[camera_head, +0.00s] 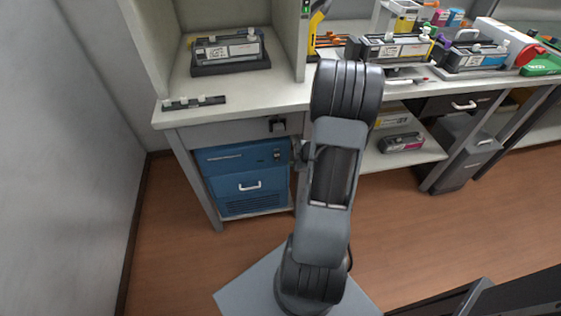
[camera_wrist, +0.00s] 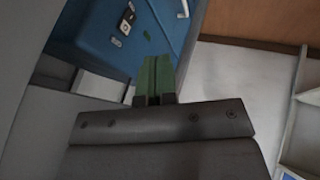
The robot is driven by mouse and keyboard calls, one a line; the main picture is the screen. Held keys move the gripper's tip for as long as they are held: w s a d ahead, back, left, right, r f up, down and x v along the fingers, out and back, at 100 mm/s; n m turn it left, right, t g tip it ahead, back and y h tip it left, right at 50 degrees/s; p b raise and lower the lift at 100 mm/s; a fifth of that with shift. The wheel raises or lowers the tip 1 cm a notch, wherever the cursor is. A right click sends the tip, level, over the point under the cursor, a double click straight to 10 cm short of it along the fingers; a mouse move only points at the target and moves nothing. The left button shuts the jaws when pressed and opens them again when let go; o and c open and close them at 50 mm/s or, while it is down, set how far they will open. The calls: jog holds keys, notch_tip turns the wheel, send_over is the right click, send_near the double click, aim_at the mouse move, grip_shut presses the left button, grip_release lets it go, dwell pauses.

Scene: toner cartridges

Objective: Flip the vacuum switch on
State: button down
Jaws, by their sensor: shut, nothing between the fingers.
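A blue cabinet (camera_head: 227,166) with a white drawer handle stands under the left bench; it also fills the top of the wrist view (camera_wrist: 90,32). A small dark switch (camera_head: 277,154) sits at the upper right of its front. In the wrist view the switch (camera_wrist: 127,17) is a dark piece on a metal plate, with a small plate below it. Whether it is on or off I cannot tell. My gripper (camera_wrist: 157,62) has green fingers, shut and empty, pointing at the blue front below and right of the switch. A gap to the panel seems to remain. My arm hides the gripper in the head view.
A toner cartridge (camera_head: 229,51) in a dark holder stands on the bench (camera_head: 285,93). A lower shelf (camera_head: 375,159) is right of my arm. Floor (camera_head: 176,235) is clear at the left.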

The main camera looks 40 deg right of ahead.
aim_at(277, 156)
jog(key=shift+w+d+f+b, duration=0.1)
jog(key=shift+w+f+b, duration=1.15)
jog(key=shift+w+f, duration=1)
jog(key=shift+w+d+f+b, duration=0.1)
jog(key=shift+w+f+b, duration=1.15)
jog(key=shift+w+f, duration=0.95)
jog(key=shift+w+r, duration=0.15)
